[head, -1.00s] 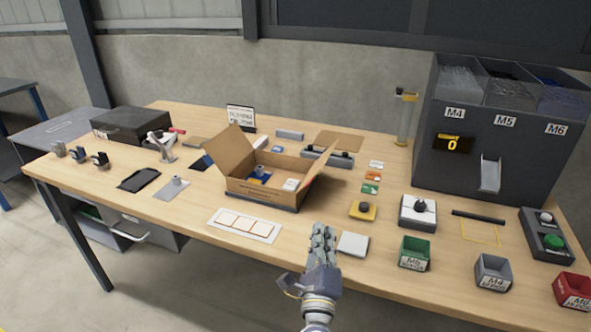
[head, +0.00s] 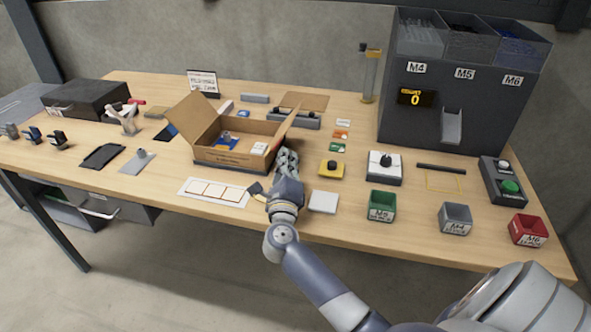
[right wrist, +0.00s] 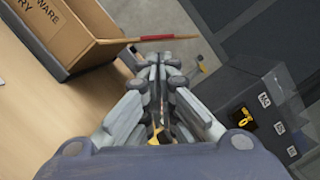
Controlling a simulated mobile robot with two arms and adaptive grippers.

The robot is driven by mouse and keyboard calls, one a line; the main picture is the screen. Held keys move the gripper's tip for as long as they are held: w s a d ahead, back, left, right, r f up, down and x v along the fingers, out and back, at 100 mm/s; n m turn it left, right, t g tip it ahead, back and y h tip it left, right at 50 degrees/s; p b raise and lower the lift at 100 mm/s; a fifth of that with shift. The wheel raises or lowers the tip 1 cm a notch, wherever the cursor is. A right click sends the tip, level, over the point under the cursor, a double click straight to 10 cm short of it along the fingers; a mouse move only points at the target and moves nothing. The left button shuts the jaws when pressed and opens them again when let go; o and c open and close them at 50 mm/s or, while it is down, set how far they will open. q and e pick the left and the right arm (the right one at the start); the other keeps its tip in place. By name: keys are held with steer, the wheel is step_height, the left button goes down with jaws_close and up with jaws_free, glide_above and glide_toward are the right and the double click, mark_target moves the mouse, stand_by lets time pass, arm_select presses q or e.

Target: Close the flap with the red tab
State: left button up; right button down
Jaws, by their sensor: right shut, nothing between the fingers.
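An open cardboard box (head: 230,158) sits near the middle of the table, with flaps raised on the left and right. Its right flap (head: 285,124) leans outward. In the right wrist view, the box (right wrist: 57,36) is at upper left, and a flap (right wrist: 150,38) with red on its edge juts right, nearly edge-on. No red tab can be made out in the head view. My right gripper (head: 287,158) is shut and empty, just outside the box's right end, below the right flap. In the right wrist view its fingers (right wrist: 158,68) are together, near the flap; contact cannot be told. My left gripper is not in view.
A yellow block (head: 331,169), a white pad (head: 323,202) and a green bin (head: 382,206) stand right of my gripper. A white card strip (head: 216,193) lies in front of the box. The large dark feeder (head: 455,90) stands at the back right.

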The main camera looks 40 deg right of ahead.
steer(key=shift+w+a+r, duration=0.15)
steer(key=shift+w, duration=0.1)
